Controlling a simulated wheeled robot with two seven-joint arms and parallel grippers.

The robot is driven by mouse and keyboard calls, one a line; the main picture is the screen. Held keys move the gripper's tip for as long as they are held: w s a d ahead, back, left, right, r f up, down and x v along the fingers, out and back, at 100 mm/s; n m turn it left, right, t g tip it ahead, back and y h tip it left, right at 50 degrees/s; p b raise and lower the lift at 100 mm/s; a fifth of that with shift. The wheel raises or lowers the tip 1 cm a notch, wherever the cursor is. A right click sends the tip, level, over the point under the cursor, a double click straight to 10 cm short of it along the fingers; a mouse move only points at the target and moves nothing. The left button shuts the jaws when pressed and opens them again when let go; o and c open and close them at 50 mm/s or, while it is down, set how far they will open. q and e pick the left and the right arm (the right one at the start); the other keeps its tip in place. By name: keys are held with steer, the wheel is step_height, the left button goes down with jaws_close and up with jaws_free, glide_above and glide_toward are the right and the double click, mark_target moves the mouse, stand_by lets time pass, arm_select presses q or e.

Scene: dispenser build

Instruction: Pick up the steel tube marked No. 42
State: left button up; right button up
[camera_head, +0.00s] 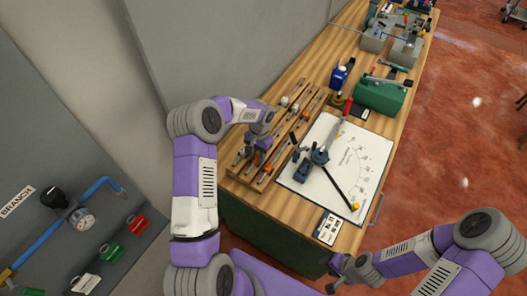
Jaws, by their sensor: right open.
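A wooden rack (233,169) lies along the left side of the bench and holds several slim tubes and rods, some with orange or dark parts. No marking is legible at this size, so I cannot tell which tube is No. 42. My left gripper (257,150) is over the near left part of the rack, pointing down. Its fingers are small and dark against the rack, and I cannot tell whether they hold anything. My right gripper (334,280) is low at the front, off the near end of the bench, open and apart from the rack.
Behind are a green box (380,95) and a blue bottle (338,77). A label card (328,229) sits at the near edge. Grey wall stands left.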

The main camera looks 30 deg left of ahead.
mark_target(257, 156)
arm_select(q)
steer(key=shift+c, duration=0.4)
jaws_close()
steer(key=shift+r, duration=0.15)
steer(key=shift+r+p, duration=1.9)
steer(key=shift+r, duration=1.5)
